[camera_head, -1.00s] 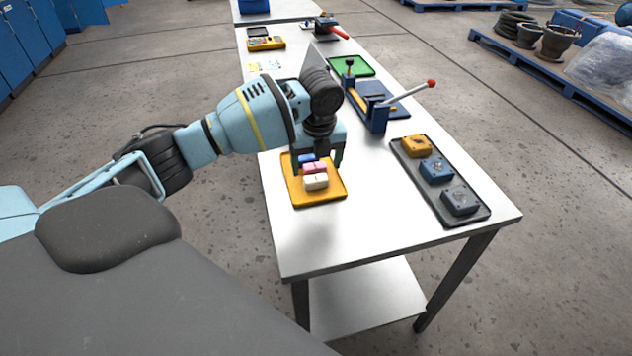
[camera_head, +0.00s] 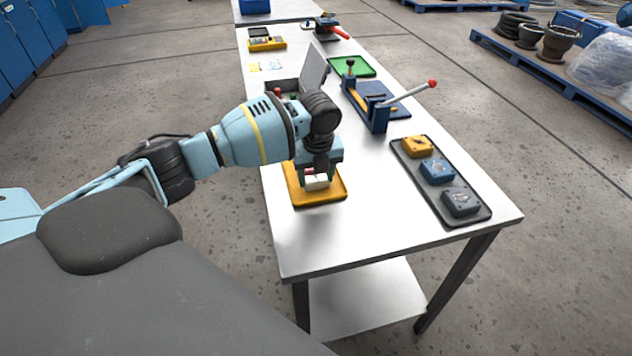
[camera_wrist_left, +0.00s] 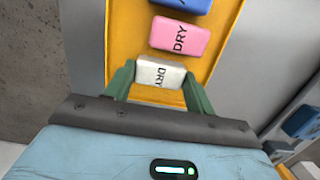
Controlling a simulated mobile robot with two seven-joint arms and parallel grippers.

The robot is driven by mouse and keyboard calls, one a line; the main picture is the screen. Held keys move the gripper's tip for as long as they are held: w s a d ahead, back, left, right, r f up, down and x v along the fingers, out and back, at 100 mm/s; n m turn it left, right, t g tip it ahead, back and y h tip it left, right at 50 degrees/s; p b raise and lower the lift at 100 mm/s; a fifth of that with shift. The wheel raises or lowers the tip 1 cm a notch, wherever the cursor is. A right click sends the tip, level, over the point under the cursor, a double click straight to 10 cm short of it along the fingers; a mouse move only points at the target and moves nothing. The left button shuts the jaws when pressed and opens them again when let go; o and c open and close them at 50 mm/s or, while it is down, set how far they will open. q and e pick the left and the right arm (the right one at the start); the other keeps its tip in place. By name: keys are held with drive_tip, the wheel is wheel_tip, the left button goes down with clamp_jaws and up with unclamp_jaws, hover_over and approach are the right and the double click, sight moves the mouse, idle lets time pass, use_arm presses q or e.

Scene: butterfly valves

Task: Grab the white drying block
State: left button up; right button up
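The white block (camera_head: 316,183), marked "DRY", sits at the near end of the row on the yellow tray (camera_head: 333,196). It also shows in the left wrist view (camera_wrist_left: 161,73). My left gripper (camera_head: 317,178) is low over the tray with one finger on each side of the white block. In the left wrist view its fingers (camera_wrist_left: 160,82) stand apart, with a thin gap visible at the block's left side; contact on the right is unclear. A pink "DRY" block (camera_wrist_left: 180,38) and a blue block (camera_wrist_left: 186,4) lie beyond it. My right gripper is out of view.
A dark tray (camera_head: 476,217) with orange, blue and grey box-shaped parts lies to the right. A blue fixture (camera_head: 377,112) with a red-tipped lever stands behind. The near part of the metal table (camera_head: 375,235) is clear.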

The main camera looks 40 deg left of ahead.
sight(317, 179)
use_arm(q)
drive_tip(key=c, duration=0.4)
drive_tip(key=shift+r, duration=0.1)
